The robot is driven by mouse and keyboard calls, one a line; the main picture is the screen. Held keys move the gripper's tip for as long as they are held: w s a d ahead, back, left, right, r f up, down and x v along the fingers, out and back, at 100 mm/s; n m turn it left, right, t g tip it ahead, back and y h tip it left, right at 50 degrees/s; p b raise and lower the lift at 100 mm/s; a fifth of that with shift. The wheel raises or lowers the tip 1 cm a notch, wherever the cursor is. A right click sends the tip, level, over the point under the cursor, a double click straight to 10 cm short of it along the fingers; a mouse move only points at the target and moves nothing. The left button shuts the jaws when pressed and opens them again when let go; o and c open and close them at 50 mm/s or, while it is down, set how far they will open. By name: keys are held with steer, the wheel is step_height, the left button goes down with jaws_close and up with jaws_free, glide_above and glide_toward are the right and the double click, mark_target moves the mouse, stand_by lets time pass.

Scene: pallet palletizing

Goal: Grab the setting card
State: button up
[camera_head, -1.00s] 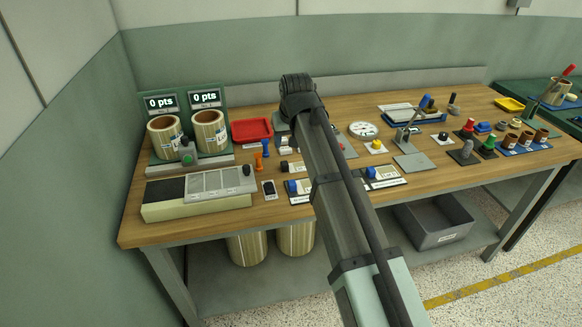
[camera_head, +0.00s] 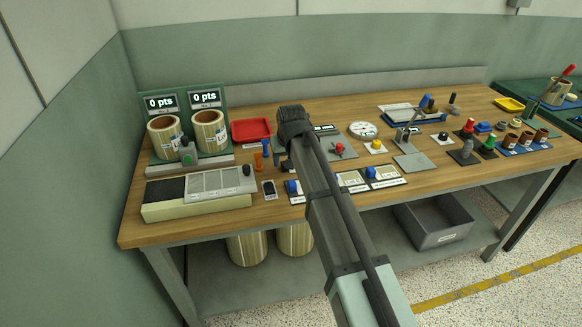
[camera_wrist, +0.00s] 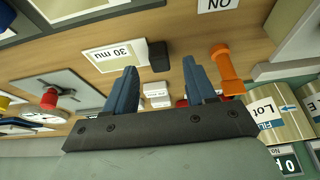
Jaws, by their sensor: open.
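A cream card reading "30 mu" (camera_wrist: 115,56) lies flat on the wooden bench in the wrist view, its print upside down. It looks like the setting card. A black block (camera_wrist: 159,56) sits at its right edge. My gripper (camera_wrist: 160,78) is open, with blue fingers apart and nothing held between them. The left fingertip shows just below the card; the right one is beyond the black block, near an orange post (camera_wrist: 226,68). The height above the bench is hard to tell. In the head view my arm hides this card and my fingers.
A small white block (camera_wrist: 157,95) shows between the fingers. A red-knobbed device (camera_wrist: 50,98) stands to the left. Two labelled containers (camera_head: 208,130) and a red tray (camera_head: 251,129) stand left of the arm in the head view. Other cards (camera_head: 384,176) lie near the front edge.

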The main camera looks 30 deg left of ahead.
steer(key=shift+x, duration=1.2)
jaws_close()
